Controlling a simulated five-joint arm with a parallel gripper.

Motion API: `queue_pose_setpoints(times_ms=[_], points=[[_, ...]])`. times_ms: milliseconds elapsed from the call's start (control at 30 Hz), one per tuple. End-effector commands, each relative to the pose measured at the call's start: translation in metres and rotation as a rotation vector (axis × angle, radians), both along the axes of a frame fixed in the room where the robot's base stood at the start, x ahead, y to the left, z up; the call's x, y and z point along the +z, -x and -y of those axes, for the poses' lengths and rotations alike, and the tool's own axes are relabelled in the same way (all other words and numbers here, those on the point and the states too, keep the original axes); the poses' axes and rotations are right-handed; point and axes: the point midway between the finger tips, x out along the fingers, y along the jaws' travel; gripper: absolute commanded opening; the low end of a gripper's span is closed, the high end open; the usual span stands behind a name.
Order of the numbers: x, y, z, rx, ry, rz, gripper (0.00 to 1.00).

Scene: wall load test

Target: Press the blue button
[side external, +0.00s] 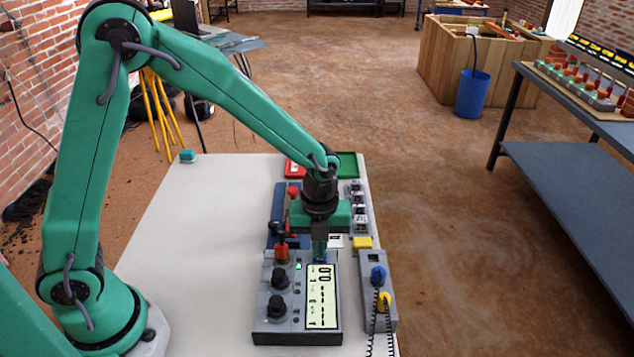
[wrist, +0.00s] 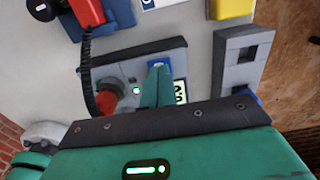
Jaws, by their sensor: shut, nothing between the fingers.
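The grey meter box (side external: 270,325) lies on the pale table with a lit display (side external: 321,297) and dark knobs. The blue button (side external: 321,261) is at the box's far end, just above the display, and is mostly covered by my gripper (side external: 320,255). My gripper is shut and empty, pointing down with its fingertips right over the button. In the wrist view the green fingers (wrist: 157,84) hide most of the blue button (wrist: 158,64), and a blue edge shows beyond them. I cannot tell whether the tips touch it or whether it is pressed down.
A grey block with blue and yellow plugs (side external: 377,274) and black coiled leads is at the right. A yellow block (side external: 362,242) and red and green trays (side external: 347,163) lie farther back.

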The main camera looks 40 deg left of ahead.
Motion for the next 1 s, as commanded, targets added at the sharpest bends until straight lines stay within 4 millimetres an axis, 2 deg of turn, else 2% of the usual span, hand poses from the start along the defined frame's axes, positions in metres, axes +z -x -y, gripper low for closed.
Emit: queue_pose_setpoints(times_ms=[167,567,767,1000], points=[[-0.015,0.001,0.0,0.0,-0.001,-0.004,0.0],[-0.014,0.002,-0.002,0.003,-0.002,-0.005,0.0],[-0.004,0.001,-0.001,0.003,0.0,0.0,0.0],[0.03,-0.004,0.001,-0.001,0.006,0.017,0.0]])
